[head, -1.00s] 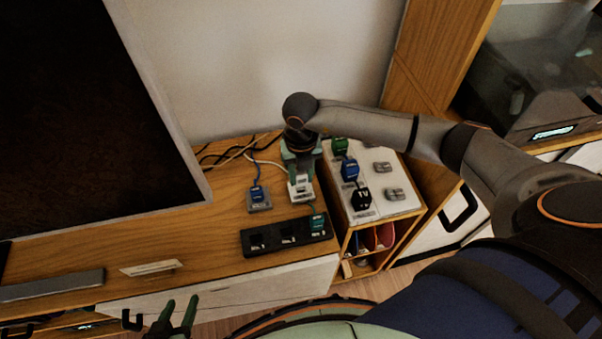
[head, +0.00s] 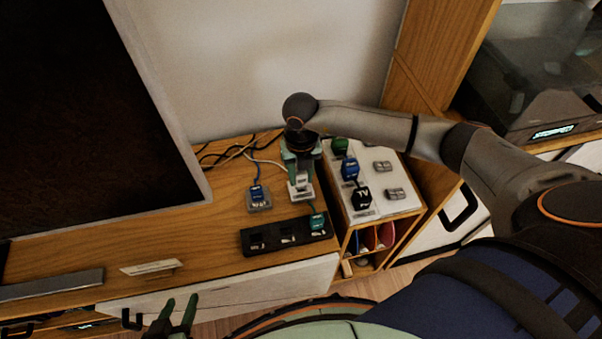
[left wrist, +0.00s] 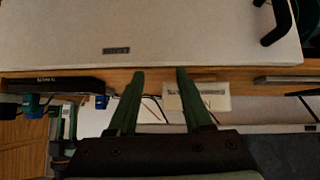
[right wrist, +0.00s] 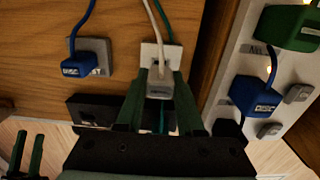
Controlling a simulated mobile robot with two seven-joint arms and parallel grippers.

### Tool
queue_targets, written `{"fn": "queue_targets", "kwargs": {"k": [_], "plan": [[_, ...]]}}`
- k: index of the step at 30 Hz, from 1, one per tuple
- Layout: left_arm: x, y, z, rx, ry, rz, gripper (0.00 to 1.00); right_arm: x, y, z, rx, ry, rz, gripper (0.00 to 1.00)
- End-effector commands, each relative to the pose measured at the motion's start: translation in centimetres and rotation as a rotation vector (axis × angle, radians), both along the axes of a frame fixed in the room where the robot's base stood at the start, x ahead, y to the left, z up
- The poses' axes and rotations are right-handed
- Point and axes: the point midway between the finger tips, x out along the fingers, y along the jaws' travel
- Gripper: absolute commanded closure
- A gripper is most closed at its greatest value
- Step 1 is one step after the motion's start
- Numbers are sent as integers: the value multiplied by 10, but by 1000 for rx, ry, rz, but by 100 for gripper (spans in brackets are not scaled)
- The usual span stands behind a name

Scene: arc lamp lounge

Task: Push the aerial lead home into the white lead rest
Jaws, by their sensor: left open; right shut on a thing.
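My right gripper (head: 300,178) is shut on the aerial lead's pale plug (right wrist: 160,88), whose white cable (right wrist: 155,20) runs up the right wrist view. The white lead rest (right wrist: 148,54) lies right behind and under the plug; it also shows below the fingers in the head view (head: 304,195). The plug overlaps the rest in view, and I cannot tell how deep it sits. My left gripper (head: 178,309) is open and empty in front of the cabinet; its spread fingers show in the left wrist view (left wrist: 160,80).
A blue plug (head: 257,193) sits in a grey rest to the left. A black slotted block (head: 262,240) in front holds a green plug (head: 317,222). A white socket strip (head: 396,205) with several plugs stands to the right. A big dark screen (head: 80,110) is at left.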

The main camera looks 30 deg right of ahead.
Motion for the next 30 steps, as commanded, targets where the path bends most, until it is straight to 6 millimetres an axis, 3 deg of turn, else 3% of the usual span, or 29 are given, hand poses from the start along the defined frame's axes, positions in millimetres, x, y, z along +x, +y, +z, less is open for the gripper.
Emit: {"fn": "queue_targets", "kwargs": {"k": [30], "plan": [[0,0,-21,1,2,1,50,0,0,-27,-1,1,0,100]]}}
